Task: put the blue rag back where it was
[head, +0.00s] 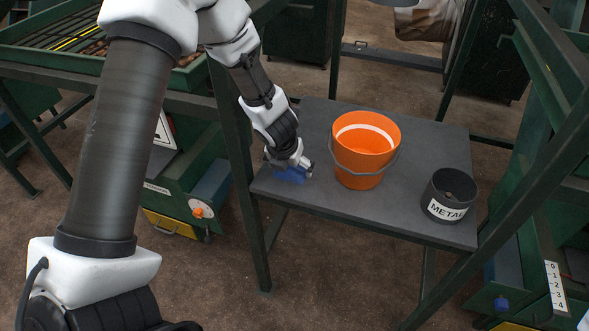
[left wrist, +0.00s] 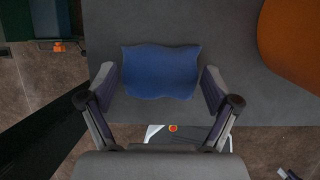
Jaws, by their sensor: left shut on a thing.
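The blue rag (head: 290,175) is at the left end of the grey table, left of the orange bucket, partly hidden by my left gripper (head: 290,165) in the head view. In the left wrist view the rag (left wrist: 161,72) lies between the two fingers of my left gripper (left wrist: 160,88), with the grey tabletop behind it. The fingers are at its left and right edges, and the gripper is shut on it. I cannot tell whether the rag touches the tabletop. My right gripper is not in view.
The orange bucket (head: 364,150) stands right of the rag on the grey table (head: 400,215). A black can labelled METAL (head: 447,196) stands at the table's right end. Green frame posts (head: 232,150) rise around the table. The tabletop between bucket and can is clear.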

